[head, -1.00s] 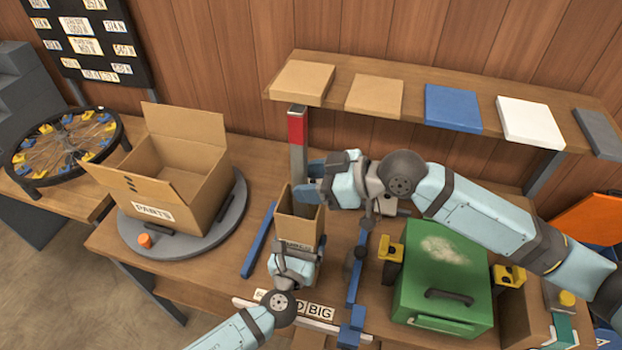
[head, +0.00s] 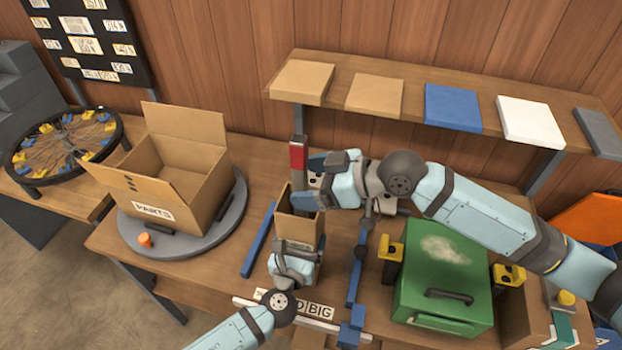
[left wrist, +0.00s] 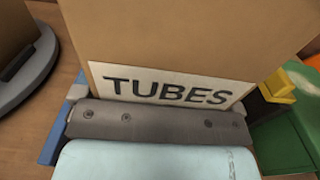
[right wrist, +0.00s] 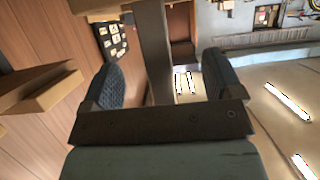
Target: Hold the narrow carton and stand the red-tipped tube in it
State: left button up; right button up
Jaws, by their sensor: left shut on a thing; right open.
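The narrow brown carton (head: 298,228) stands upright on the table; its TUBES label shows in the left wrist view (left wrist: 170,90). My left gripper (head: 296,258) is shut on the carton's near side. The red-tipped tube (head: 298,156) is upright over the carton's far part, red end up and grey shaft below. Its lower end is hidden by the carton and my right gripper. My right gripper (head: 306,196) is open at the carton's mouth, beside the tube. In the right wrist view its fingers (right wrist: 160,85) are apart; I cannot tell whether the grey bar between them is the tube.
A large open PARTS box (head: 165,180) stands on a grey turntable (head: 225,215) to the left. A blue bar (head: 258,240) lies beside the carton. A green case (head: 440,275) is to the right. A shelf (head: 390,68) with several flat pads runs along the back.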

jog(key=v, duration=1)
dwell(1.2)
jog(key=shift+o, duration=1.4)
jog(key=v, duration=2.3)
jog(key=shift+d, duration=0.15)
